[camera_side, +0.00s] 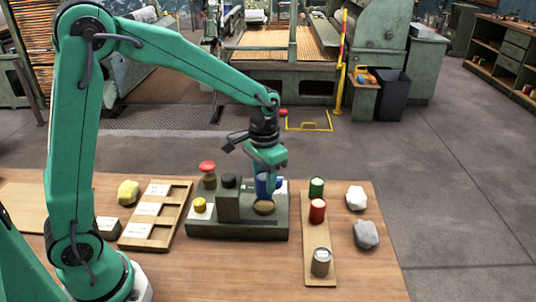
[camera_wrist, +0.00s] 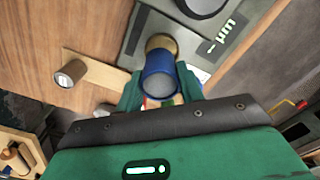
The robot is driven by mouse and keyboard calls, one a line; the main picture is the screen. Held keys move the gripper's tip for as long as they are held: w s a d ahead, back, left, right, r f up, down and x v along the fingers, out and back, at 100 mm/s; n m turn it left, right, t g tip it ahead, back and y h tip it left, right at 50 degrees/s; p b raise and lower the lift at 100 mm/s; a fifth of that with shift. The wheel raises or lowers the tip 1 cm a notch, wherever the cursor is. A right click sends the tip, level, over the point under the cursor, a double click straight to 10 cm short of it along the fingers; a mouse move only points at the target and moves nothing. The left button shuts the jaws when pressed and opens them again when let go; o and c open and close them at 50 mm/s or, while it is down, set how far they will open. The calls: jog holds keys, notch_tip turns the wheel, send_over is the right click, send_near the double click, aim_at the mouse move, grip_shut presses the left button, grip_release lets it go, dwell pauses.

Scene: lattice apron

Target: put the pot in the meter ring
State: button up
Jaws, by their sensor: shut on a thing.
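My gripper (camera_side: 267,180) is shut on a blue pot (camera_side: 261,186), a short cylinder. The meter ring (camera_side: 264,208), round and brass-coloured, is on the dark grey meter base (camera_side: 240,230), just below the pot in the side view. In the wrist view the blue pot (camera_wrist: 160,84) sits between the fingers of my gripper (camera_wrist: 160,92), and the ring (camera_wrist: 160,42) shows partly behind its far edge. I cannot tell whether the pot's bottom touches the ring.
A dark upright block (camera_side: 229,200) and a red knob (camera_side: 207,167) stand left of the ring. On the right, a wooden strip (camera_side: 318,240) carries red (camera_side: 317,211), green (camera_side: 316,187) and grey (camera_side: 321,262) cylinders. Two rocks lie beyond it. A slotted wooden tray (camera_side: 165,232) is left.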

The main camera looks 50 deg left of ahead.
aim_at(264, 190)
jog(key=shift+w+a+f, duration=0.1)
jog(key=shift+a, duration=0.05)
jog(key=shift+f, duration=2)
jog(key=shift+f, duration=0.1)
jog(key=o, duration=1)
notch_tip(264, 190, up, 12)
jog(key=shift+f, duration=0.1)
jog(key=shift+r, duration=0.25)
